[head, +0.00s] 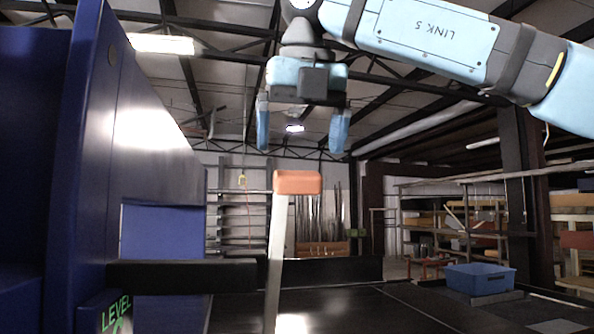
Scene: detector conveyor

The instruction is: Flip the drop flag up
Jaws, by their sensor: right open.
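The drop flag shows as an orange block (298,182) on top of a pale, nearly upright bar (277,260) in the head view. The bar leans slightly, its top a little to the right. My right gripper (303,140) hangs above the orange block, pointing down, with its two blue fingers spread wide and nothing between them. The fingertips appear above the block, apart from it. The bar's lower end is cut off by the bottom of the picture. My left gripper is not in view.
A tall dark blue machine housing (150,140) fills the left, with an opening and a green "LEVEL" display (116,314). A black bar (180,275) sticks out behind the flag's bar. A dark belt surface (350,310) lies below. A blue bin (480,279) stands at the right.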

